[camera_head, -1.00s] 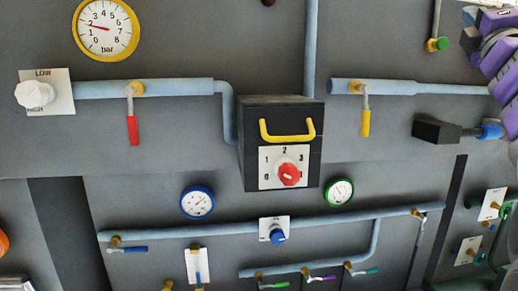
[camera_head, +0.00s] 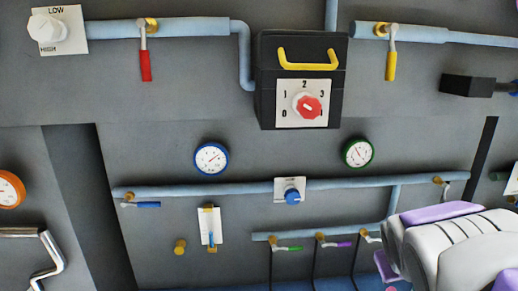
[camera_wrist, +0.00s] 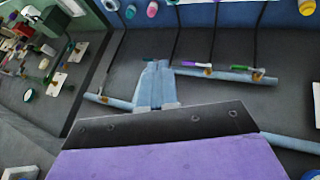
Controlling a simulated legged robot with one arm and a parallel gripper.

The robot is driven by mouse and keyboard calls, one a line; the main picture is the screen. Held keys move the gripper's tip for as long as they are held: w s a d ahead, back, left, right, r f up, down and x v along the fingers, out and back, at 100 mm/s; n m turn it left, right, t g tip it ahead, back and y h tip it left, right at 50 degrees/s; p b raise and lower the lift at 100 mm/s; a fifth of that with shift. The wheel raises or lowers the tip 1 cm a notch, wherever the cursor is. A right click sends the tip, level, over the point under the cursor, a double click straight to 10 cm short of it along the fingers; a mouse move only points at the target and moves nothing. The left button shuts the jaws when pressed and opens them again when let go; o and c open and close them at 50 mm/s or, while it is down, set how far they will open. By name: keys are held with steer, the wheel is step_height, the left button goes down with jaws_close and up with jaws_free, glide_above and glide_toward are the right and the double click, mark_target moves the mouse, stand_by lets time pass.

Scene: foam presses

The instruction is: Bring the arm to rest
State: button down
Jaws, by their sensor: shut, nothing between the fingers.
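My gripper (camera_wrist: 156,64) shows in the wrist view. Its two pale blue-grey fingers lie side by side, closed together with nothing seen between them. Behind them is the black plate and purple body of my wrist, filling the lower middle. The fingers point toward a wall with pipes and overlap it in the picture; I cannot tell the gap to it. In the head view my arm shows as white and purple parts at the lower right, cut off by the frame. The fingers cannot be made out there.
A black box (camera_head: 265,90) with a yellow handle and red dial stands out from the grey wall. A long blue pipe (camera_head: 235,190) and a lower pipe (camera_head: 340,232) with small valve handles run below. A silver crank (camera_head: 45,258) is at the lower left. Open wall lies between.

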steer(key=s+a+f+g+y, duration=0.1)
steer(key=s+a+f, duration=0.3)
steer(key=s, duration=0.4)
steer(key=s+a+f+g+y+b, duration=0.1)
steer(key=s+a+f+g, duration=0.3)
steer(key=s+f, duration=0.3)
steer(key=s+a+f+g+y+b, duration=0.1)
steer(key=s+a+f+g+y, duration=0.1)
steer(key=s+a+f, duration=0.3)
steer(key=s+a, duration=0.1)
steer(key=s, duration=0.2)
steer(key=shift+s+f+m+g, duration=0.3)
steer(key=shift+f+g, duration=0.1)
